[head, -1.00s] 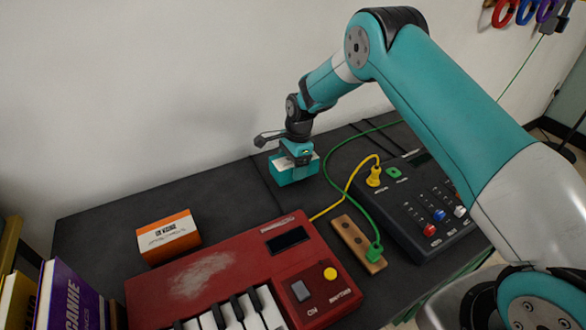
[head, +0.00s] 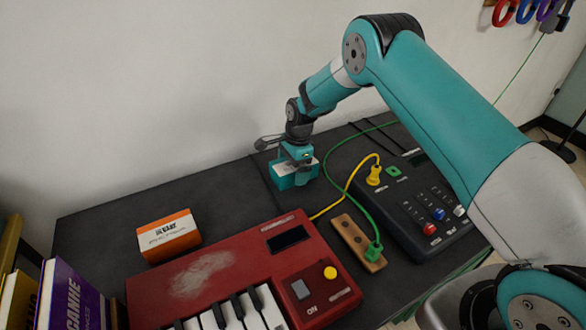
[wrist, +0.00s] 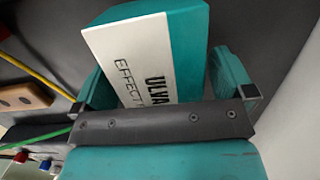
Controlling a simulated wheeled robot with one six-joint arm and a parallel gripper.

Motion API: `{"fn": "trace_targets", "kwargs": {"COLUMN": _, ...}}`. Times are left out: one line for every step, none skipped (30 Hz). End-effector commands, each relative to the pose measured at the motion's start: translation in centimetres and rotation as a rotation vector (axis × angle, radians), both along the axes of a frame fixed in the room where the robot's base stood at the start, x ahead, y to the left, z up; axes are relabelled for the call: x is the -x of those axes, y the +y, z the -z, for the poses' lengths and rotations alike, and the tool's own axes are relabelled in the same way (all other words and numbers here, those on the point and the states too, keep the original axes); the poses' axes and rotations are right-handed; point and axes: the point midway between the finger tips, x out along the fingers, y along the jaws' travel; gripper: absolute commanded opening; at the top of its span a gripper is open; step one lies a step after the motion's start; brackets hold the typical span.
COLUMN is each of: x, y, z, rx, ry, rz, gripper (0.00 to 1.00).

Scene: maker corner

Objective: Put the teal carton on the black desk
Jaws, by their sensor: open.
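The teal carton (head: 284,183) has a white printed face and is at the back of the black desk (head: 105,225), near the wall. It appears to rest on the desktop, though its underside is hidden. My gripper (head: 297,168) is above and around it. In the wrist view, the carton's white face (wrist: 128,55) and teal side lie between the two fingers of my gripper (wrist: 168,85). The jaws are open, with a gap showing beside the right finger. The left finger is close to the carton; contact there is unclear.
An orange and white carton (head: 168,237) and a red keyboard (head: 230,270) are on the desk's left and front. A wooden block (head: 352,238), green and yellow cables and a dark control box (head: 420,205) are to the right. Desk left of my gripper is clear.

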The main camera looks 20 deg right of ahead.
Motion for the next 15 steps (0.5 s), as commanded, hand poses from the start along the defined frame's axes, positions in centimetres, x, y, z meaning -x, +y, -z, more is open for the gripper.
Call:
{"fn": "trace_targets", "kwargs": {"x": -0.1, "y": -0.1, "z": -0.8, "rx": -0.001, "ry": -0.004, "rz": 0.001, "gripper": 1.0}}
{"fn": "trace_targets", "kwargs": {"x": -0.1, "y": -0.2, "z": -1.2, "rx": -0.001, "ry": -0.004, "rz": 0.001, "gripper": 1.0}}
{"fn": "trace_targets", "kwargs": {"x": -0.2, "y": -0.3, "z": -2.0, "rx": 0.0, "ry": -0.005, "rz": 0.001, "gripper": 1.0}}
{"fn": "trace_targets", "kwargs": {"x": -0.2, "y": -0.4, "z": -2.7, "rx": 0.0, "ry": -0.006, "rz": 0.001, "gripper": 1.0}}
{"fn": "trace_targets", "kwargs": {"x": -0.2, "y": -0.5, "z": -3.4, "rx": 0.0, "ry": -0.006, "rz": 0.001, "gripper": 1.0}}
{"fn": "trace_targets", "kwargs": {"x": -0.2, "y": -0.7, "z": -4.3, "rx": 0.0, "ry": -0.006, "rz": 0.001, "gripper": 1.0}}
{"fn": "trace_targets", "kwargs": {"x": -0.3, "y": -0.8, "z": -5.0, "rx": 0.0, "ry": -0.006, "rz": 0.001, "gripper": 1.0}}
{"fn": "trace_targets", "kwargs": {"x": -0.3, "y": -0.9, "z": -5.6, "rx": 0.0, "ry": -0.005, "rz": 0.002, "gripper": 1.0}}
{"fn": "trace_targets", "kwargs": {"x": -0.3, "y": -1.0, "z": -6.5, "rx": -0.001, "ry": -0.006, "rz": 0.001, "gripper": 1.0}}
{"fn": "trace_targets", "kwargs": {"x": -0.3, "y": -1.1, "z": -7.1, "rx": -0.001, "ry": -0.004, "rz": 0.001, "gripper": 1.0}}
{"fn": "trace_targets", "kwargs": {"x": -0.3, "y": -1.2, "z": -7.7, "rx": -0.001, "ry": -0.006, "rz": 0.001, "gripper": 1.0}}
{"fn": "trace_targets", "kwargs": {"x": -0.3, "y": -1.3, "z": -8.4, "rx": -0.001, "ry": -0.004, "rz": 0.001, "gripper": 1.0}}
{"fn": "trace_targets", "kwargs": {"x": -0.3, "y": -1.4, "z": -9.0, "rx": -0.001, "ry": -0.004, "rz": 0.001, "gripper": 1.0}}
{"fn": "trace_targets", "kwargs": {"x": -0.3, "y": -1.4, "z": -9.4, "rx": -0.001, "ry": -0.005, "rz": 0.001, "gripper": 1.0}}
{"fn": "trace_targets", "kwargs": {"x": -0.3, "y": -1.5, "z": -9.9, "rx": -0.001, "ry": -0.003, "rz": 0.0, "gripper": 1.0}}
